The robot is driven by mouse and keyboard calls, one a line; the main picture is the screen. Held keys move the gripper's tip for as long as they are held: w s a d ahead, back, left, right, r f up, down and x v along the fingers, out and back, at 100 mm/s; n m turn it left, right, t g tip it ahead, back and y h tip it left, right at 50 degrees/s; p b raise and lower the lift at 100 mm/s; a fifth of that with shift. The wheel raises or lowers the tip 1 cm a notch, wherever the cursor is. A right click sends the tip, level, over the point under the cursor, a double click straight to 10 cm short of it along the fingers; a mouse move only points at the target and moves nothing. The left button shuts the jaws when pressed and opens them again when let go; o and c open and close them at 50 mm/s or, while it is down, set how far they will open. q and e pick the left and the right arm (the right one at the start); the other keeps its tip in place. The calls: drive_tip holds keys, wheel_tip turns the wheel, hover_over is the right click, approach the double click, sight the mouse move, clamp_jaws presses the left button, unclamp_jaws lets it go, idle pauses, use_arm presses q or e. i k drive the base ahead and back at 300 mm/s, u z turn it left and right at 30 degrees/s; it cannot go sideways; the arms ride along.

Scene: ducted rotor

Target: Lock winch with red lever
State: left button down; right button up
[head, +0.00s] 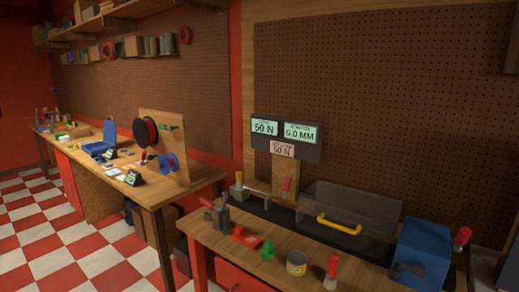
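A small upright red lever (287,185) stands in front of a wooden post (284,172) under the display panel, at the back of the near bench. Beside it, a pale rod (257,187) runs from a small brass-coloured block (238,188) at the left. A second red grip (462,238) sticks up at the right end, by a blue box (424,252). I cannot tell which part is the winch, nor whether it is locked. Neither of my grippers is in view.
The display panel (287,138) reads 50 N, 0.0 MM and 50 N. A grey guard (350,205) with a yellow handle (339,224) sits on the near bench (222,243). A red tool, green piece, tin (296,263) and brush line its front. Another bench (150,190) stands left; the checkered floor is open.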

sight(465, 232)
drive_tip(key=z, duration=1.4)
drive_tip(key=k, duration=0.4)
drive_tip(key=z, duration=0.45)
drive_tip(key=i, duration=0.9)
drive_tip(key=z, duration=0.65)
